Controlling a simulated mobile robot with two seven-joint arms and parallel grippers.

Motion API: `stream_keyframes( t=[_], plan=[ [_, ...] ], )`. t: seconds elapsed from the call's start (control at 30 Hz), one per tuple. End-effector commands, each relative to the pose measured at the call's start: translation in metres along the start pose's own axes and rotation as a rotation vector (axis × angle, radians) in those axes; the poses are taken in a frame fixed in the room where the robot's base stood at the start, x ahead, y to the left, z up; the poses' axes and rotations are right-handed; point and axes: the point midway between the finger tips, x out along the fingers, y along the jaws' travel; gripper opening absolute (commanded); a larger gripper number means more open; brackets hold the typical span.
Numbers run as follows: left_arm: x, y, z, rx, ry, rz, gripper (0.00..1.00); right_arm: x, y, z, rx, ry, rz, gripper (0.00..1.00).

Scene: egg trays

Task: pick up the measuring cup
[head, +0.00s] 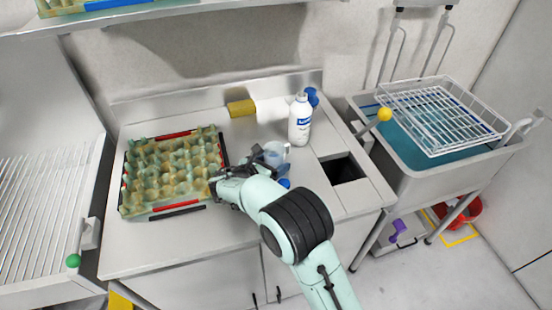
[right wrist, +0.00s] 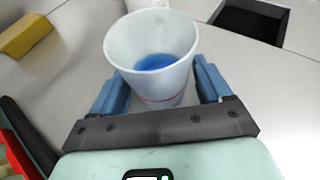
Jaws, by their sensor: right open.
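The measuring cup (right wrist: 152,60) is a whitish, translucent cup with blue in its bottom, standing upright in the right wrist view. In the head view the cup (head: 276,153) stands on the steel counter, partly hidden by my right arm. My right gripper (right wrist: 160,88) is open, with one blue finger on each side of the cup. A gap shows between the cup and the right finger; I cannot tell if the left finger touches it. In the head view my right gripper (head: 257,160) reaches the cup from the front left. My left gripper is not in view.
An egg tray (head: 163,208) with several compartments lies left of the cup. A white bottle (head: 300,122) stands behind it to the right, and a yellow sponge (head: 241,108) lies at the back. A square opening (head: 343,169) and a sink (head: 410,150) are to the right.

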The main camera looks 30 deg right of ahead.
Motion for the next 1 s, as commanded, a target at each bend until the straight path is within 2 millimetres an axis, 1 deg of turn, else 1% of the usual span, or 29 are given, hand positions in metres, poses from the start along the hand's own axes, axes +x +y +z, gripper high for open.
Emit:
stream_keyframes(
  t=[0.03, 0.13, 0.4, 0.47, 0.5, 0.53, 1.0],
  plan=[
    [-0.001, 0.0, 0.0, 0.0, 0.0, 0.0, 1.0, 0.008, 0.0, 0.001, 0.001, -0.001, -0.003, 0.78],
    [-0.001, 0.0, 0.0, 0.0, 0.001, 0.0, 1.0, 0.016, 0.0, 0.0, 0.0, 0.0, -0.001, 0.78],
    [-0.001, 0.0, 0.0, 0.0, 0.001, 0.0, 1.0, 0.019, 0.0, 0.001, 0.001, 0.0, 0.0, 0.78],
    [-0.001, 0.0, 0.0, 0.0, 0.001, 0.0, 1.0, 0.019, 0.0, 0.001, 0.001, 0.0, 0.0, 0.58],
    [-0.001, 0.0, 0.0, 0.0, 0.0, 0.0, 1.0, 0.019, 0.0, 0.001, 0.001, 0.0, 0.0, 0.45],
    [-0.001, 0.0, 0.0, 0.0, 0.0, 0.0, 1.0, 0.019, 0.0, 0.001, 0.001, 0.0, 0.0, 0.36],
    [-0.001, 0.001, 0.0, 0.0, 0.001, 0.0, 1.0, 0.017, 0.0, 0.004, 0.002, 0.0, 0.001, 0.36]
  ],
)
